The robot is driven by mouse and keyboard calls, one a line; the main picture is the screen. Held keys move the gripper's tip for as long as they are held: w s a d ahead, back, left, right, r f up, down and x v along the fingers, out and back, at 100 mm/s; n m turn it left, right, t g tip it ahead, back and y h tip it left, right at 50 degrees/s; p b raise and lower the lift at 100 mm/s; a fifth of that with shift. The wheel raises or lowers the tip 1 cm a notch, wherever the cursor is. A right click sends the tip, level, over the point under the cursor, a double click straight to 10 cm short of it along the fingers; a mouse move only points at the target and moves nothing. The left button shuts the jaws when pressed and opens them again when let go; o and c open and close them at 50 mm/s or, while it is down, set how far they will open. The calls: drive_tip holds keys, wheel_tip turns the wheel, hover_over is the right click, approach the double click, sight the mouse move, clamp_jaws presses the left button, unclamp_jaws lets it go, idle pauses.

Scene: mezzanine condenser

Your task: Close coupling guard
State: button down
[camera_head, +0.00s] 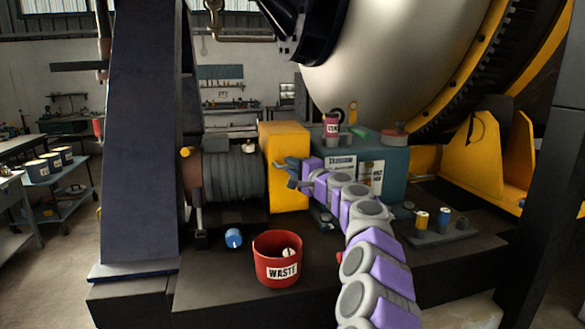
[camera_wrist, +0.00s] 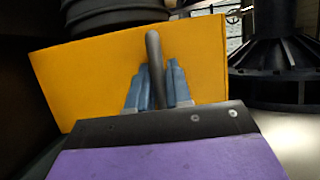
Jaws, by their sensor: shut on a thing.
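The coupling guard is a yellow box-like cover (camera_head: 286,180) between the dark ribbed motor and the teal housing in the head view. In the wrist view its flat yellow face (camera_wrist: 90,70) fills the middle, with a grey upright handle (camera_wrist: 153,50) on it. My gripper (camera_wrist: 155,85) has its two blue-grey fingers shut around the handle, one on each side. In the head view my gripper (camera_head: 285,173) reaches the guard's right side from the front right. The lower end of the handle is hidden between my fingers.
The ribbed motor (camera_head: 232,177) stands left of the guard and the teal housing (camera_head: 385,165) right of it. A red waste bin (camera_head: 270,262) and a blue cylinder (camera_head: 233,238) sit on the dark base in front.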

drive_tip(key=shift+w+f, duration=0.1)
drive_tip(key=shift+f, duration=0.45)
drive_tip(key=c, duration=1.4)
unclamp_jaws()
drive_tip(key=shift+r, duration=0.1)
drive_tip(key=shift+d, duration=0.1)
drive_tip(key=r+v, duration=0.1)
drive_tip(key=v, duration=1.6)
drive_tip(key=shift+s+f, duration=0.25)
drive_tip(key=shift+f, duration=0.05)
